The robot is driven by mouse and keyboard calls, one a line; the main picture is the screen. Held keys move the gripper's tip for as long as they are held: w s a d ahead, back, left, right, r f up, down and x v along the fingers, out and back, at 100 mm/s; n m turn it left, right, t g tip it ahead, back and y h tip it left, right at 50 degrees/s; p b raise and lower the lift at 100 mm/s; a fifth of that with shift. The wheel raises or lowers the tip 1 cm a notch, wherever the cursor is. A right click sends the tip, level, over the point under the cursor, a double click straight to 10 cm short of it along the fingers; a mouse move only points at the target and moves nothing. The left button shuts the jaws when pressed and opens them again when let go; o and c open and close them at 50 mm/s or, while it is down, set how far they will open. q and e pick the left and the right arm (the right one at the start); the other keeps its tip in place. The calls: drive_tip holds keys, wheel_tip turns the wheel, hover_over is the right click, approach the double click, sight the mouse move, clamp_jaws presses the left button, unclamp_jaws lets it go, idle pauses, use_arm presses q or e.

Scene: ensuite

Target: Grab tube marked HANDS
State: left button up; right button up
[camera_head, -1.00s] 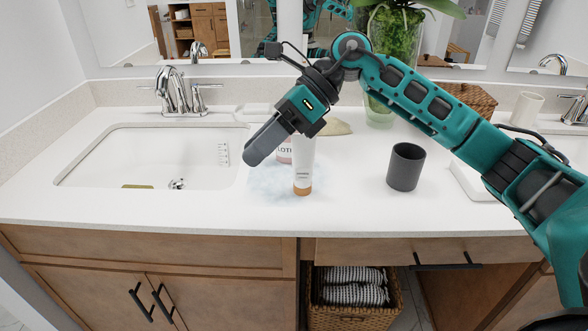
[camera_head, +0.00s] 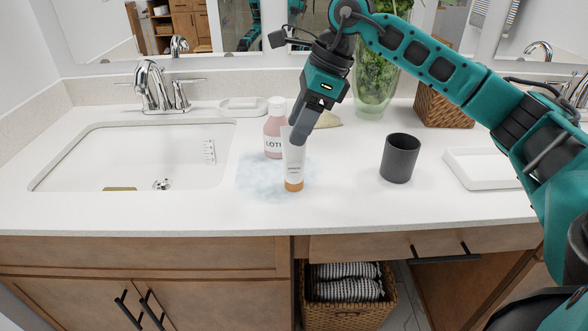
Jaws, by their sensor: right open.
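A white tube with an orange-brown cap (camera_head: 293,168) stands upright, cap down, on the white counter. Its small print is too small to read. My right gripper (camera_head: 299,138) points down just above and behind the tube's upper part. It is open, with one finger showing and the other hidden. I cannot tell whether it touches the tube. My left gripper is not in view.
A pink bottle marked LOTI (camera_head: 273,130) stands close behind the tube. A dark grey cup (camera_head: 400,158) and white tray (camera_head: 478,168) stand to the right. The sink basin (camera_head: 130,160) is at left. A plant vase (camera_head: 375,85) stands behind.

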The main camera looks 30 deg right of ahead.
sight(293, 157)
drive_tip(key=x, duration=0.5)
drive_tip(key=shift+w+d, duration=0.15)
drive_tip(key=shift+c, duration=0.4)
clamp_jaws()
